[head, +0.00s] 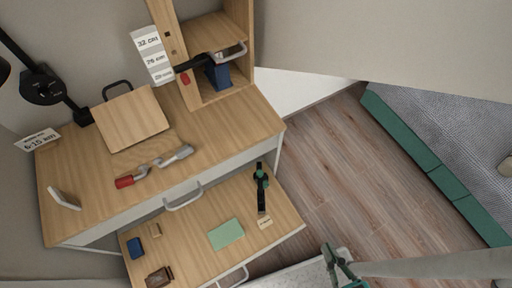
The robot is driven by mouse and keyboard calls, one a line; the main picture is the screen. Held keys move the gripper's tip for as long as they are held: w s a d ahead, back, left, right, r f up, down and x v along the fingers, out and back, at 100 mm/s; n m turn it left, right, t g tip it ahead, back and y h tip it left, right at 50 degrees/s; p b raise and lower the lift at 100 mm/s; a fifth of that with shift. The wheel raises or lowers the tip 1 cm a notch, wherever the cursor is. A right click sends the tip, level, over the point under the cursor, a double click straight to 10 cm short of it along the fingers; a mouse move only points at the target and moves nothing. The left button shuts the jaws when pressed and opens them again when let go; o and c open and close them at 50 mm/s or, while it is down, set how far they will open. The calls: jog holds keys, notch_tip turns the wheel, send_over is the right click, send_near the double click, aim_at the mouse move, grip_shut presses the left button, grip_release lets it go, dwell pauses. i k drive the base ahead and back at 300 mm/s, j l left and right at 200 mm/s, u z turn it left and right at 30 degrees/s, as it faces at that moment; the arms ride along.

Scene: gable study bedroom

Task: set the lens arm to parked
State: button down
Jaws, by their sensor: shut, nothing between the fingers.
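No part is labelled as the lens arm, and I cannot tell its setting. A black jointed arm (68,103) with a round disc stands at the desk's back left; its upper end leaves the picture. A short black bar (192,63) with a red end sticks out at the shelf unit. A grey jointed piece (158,164) with a red end lies on the desk (225,130). My gripper (332,262) appears shut and empty at the bottom, right of the open drawer and apart from these things. Its fingertips are small and hard to make out.
The open drawer (188,240) juts out below the desk, holding a green pad (226,234), a black-and-green tool (261,188) and small items. A wooden board (130,118) sits on the desk. A green-edged bed (430,160) stands right. Wooden floor (345,185) between is clear.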

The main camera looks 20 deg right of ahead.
aim_at(260, 185)
jog(key=k+j, duration=0.25)
jog(key=k, duration=0.15)
jog(key=k+j+z, duration=0.1)
jog(key=k+j, duration=0.15)
jog(key=k, duration=0.15)
